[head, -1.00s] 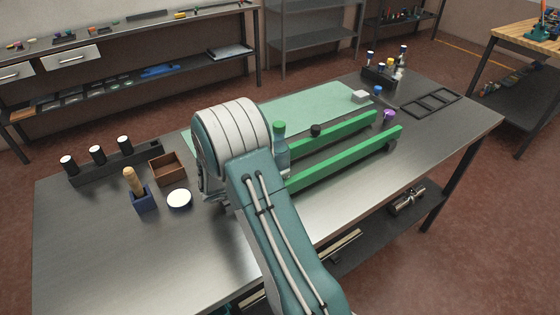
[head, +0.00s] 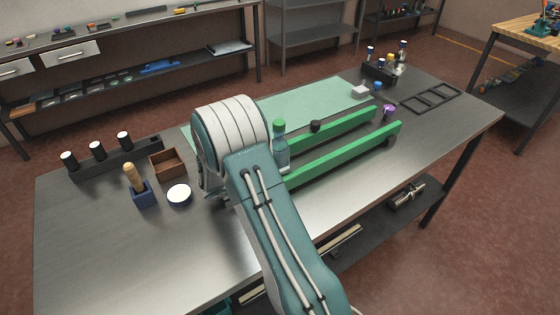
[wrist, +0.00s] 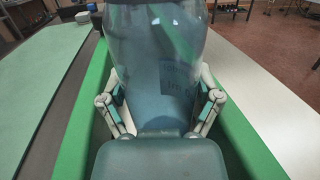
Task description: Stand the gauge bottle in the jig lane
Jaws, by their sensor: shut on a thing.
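The gauge bottle (head: 281,150) is clear with bluish contents and a green cap. It looks upright near the left end of the jig lane, between two green rails (head: 348,156). In the wrist view the bottle (wrist: 158,65) fills the middle, with a green rail on either side. My gripper (wrist: 162,105) has a finger on each side of the bottle and is shut on it. In the head view my arm hides the fingers.
A black-capped item (head: 315,126) is by the far rail; I cannot tell which side. A purple item (head: 388,109) is near the rails' right end. A wooden box (head: 168,165), blue holder (head: 143,194) and white-topped round item (head: 179,194) stand left. The front right tabletop is clear.

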